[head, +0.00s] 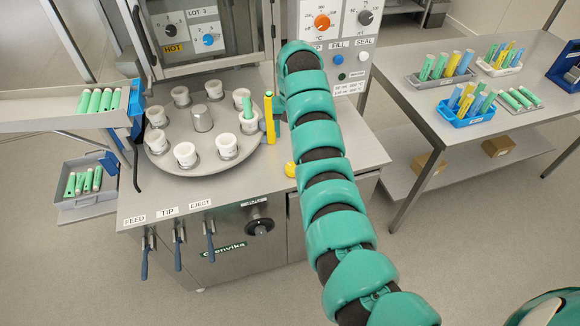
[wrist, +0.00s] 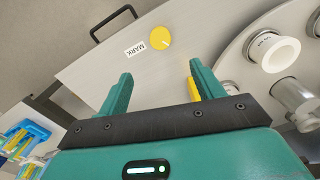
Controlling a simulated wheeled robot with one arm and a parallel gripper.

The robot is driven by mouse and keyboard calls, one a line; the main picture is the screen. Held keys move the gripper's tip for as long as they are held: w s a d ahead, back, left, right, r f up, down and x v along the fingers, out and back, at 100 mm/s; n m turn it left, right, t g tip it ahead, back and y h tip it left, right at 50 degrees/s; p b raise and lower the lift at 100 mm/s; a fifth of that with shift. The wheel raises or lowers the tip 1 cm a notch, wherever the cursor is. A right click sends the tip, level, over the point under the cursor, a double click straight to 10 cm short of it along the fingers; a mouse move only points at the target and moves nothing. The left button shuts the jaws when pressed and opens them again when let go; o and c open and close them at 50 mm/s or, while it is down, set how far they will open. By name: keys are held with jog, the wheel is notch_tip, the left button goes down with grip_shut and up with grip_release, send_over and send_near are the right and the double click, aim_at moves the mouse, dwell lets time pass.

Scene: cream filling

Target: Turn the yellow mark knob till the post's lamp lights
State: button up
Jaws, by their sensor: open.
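The yellow mark knob (wrist: 160,37) sits on the grey machine top beside a label (wrist: 134,48) reading MARK. In the head view the knob (head: 290,169) shows just left of my arm, partly covered by it. My gripper (wrist: 160,76) is open and empty; its fingers point toward the knob, which lies beyond the tips, apart from them. The yellow post (head: 269,118) stands upright at the turntable's right edge; part of it (wrist: 193,88) shows behind my right finger. I cannot tell whether its lamp is lit. In the head view my gripper is hidden behind my arm.
The round turntable (head: 157,165) with several white cups (head: 186,154) lies left of the post. A black handle (wrist: 112,20) is at the machine's edge. A side table (head: 430,110) with racks of tubes stands right. The machine top around the knob is clear.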

aim_at(292, 167)
notch_tip(292, 167, down, 17)
jog(key=shift+w+r, duration=0.1)
dwell(0.7)
dwell(0.3)
jog(key=c, duration=1)
